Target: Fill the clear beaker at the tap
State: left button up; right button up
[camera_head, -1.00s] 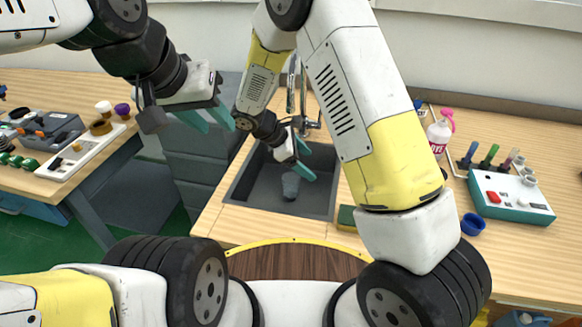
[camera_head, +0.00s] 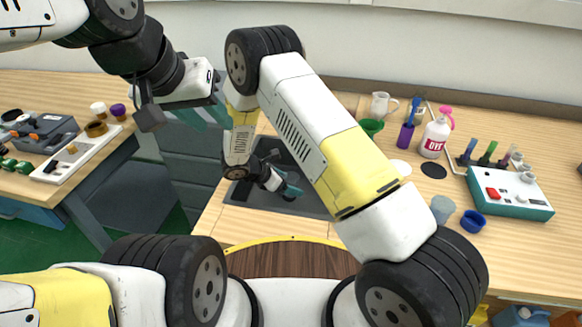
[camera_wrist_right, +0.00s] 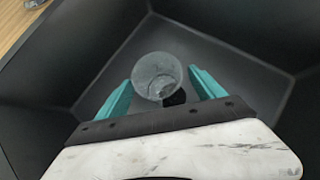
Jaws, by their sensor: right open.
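The clear beaker (camera_wrist_right: 157,72) is in the dark sink (camera_head: 308,204). In the right wrist view its round rim faces the camera, and its lower side is partly hidden behind the palm. My right gripper (camera_wrist_right: 160,90) is open, with one teal finger on each side of the beaker. I cannot tell whether the fingers touch it. In the head view my right gripper (camera_head: 291,190) is low in the sink and largely covers the beaker. The tap is hidden behind my right arm. My left gripper (camera_head: 207,116) is open and empty, raised left of the sink.
Another clear cup (camera_head: 442,209) stands on the counter beside a blue ring (camera_head: 473,221). Behind are a white bottle with a pink cap (camera_head: 436,137), a purple cup (camera_head: 405,136), a white mug (camera_head: 382,105) and a teal-white device (camera_head: 510,193). A side table (camera_head: 105,165) is at left.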

jog(key=shift+w+d+f, duration=0.2)
jog(key=shift+d+f, duration=0.15)
jog(key=shift+f, duration=0.05)
jog(key=c, duration=1.6)
jog(key=shift+r, duration=0.15)
